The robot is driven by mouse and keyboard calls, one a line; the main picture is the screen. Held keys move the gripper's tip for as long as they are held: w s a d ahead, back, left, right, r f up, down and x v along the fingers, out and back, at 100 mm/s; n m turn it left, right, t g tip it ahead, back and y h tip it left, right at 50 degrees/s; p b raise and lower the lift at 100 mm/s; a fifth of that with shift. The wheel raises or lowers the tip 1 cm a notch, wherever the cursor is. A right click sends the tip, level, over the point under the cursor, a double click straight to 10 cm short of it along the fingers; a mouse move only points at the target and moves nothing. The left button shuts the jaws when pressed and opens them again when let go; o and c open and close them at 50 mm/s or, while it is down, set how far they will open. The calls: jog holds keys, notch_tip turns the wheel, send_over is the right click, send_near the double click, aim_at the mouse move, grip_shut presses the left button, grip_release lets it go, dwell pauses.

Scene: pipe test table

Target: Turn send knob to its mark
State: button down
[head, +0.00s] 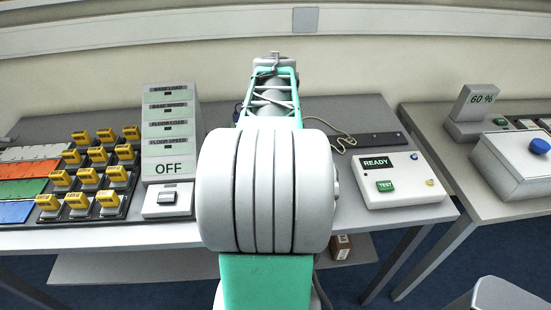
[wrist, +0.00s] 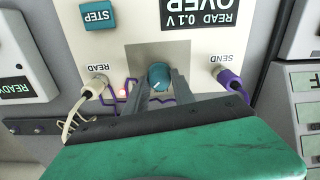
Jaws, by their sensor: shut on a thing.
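The knob (wrist: 159,74) is round and teal with a short pale pointer line, on the light panel of a test box (wrist: 125,30) in the wrist view. My gripper (wrist: 161,82) is shut on it, with one grey finger at each side. I take it for the send knob; no label beside it is readable. A mark for it cannot be made out. The box's display (wrist: 200,14) reads "OVER" and "READ 0.1 V", upside down. In the head view my arm hides the box, the knob and my gripper.
A purple plug (wrist: 230,82) sits at SEND and a white-cabled plug (wrist: 95,86) at READ, either side of my fingers. A teal STEP button (wrist: 98,14) is nearby. In the head view, a READY box (head: 405,190) stands right and an OFF panel (head: 168,130) left.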

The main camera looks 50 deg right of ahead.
jog(key=shift+m, duration=1.2)
jog(key=c, duration=1.1)
grip_release()
jog(key=shift+o, duration=0.2)
jog(key=shift+r, duration=0.1)
notch_tip(320, 180, up, 8)
jog(key=shift+f, duration=0.2)
